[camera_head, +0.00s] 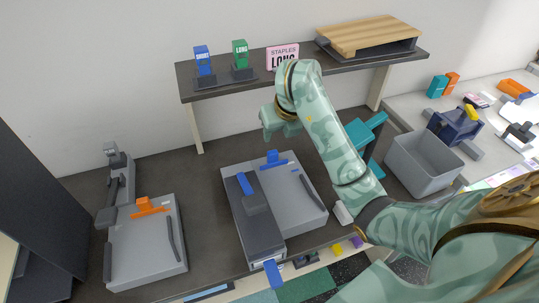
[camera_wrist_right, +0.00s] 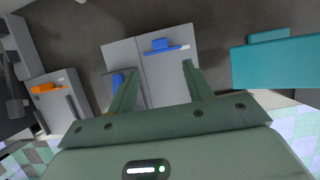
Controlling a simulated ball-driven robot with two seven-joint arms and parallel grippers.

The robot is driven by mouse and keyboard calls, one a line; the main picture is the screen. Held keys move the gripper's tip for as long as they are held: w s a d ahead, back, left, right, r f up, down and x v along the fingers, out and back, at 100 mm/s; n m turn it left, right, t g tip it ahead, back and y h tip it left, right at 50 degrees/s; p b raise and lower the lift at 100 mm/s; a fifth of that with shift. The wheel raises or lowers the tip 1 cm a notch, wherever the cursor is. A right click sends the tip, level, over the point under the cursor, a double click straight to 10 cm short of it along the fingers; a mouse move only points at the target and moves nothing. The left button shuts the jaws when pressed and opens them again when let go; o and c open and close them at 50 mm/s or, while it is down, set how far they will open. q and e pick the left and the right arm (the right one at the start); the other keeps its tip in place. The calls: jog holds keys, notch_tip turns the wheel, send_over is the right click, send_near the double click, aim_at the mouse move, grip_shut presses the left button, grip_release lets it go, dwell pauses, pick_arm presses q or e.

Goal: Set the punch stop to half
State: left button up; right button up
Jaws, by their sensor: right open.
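A grey device (camera_head: 298,198) with a flat plate stands in the middle of the dark worktop. A blue stop (camera_head: 275,160) sits at the plate's back edge, and a dark arm with blue parts (camera_head: 258,215) lies along its left side. In the right wrist view the same plate (camera_wrist_right: 165,75) shows ahead of my fingers, with the blue stop (camera_wrist_right: 162,44) beyond the fingertips. My right gripper (camera_head: 277,122) hangs above and behind the stop, apart from it. In the wrist view its two fingers (camera_wrist_right: 160,82) are spread and empty. My left gripper is out of view.
A similar grey device with an orange stop (camera_head: 150,208) stands at the left. A raised shelf (camera_head: 220,90) behind carries a blue box, a green box and a pink staples box. A teal device (camera_head: 365,132) and a grey bin (camera_head: 424,165) are to the right.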

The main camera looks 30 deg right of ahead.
aim_at(273, 152)
jog(key=b+x, duration=0.7)
jog(key=x, duration=0.7)
jog(key=shift+w+f+b, duration=0.1)
jog(key=shift+f+b, duration=0.1)
jog(key=shift+b, duration=0.15)
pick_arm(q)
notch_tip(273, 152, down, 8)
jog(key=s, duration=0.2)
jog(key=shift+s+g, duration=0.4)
pick_arm(e)
jog(key=shift+r, duration=0.1)
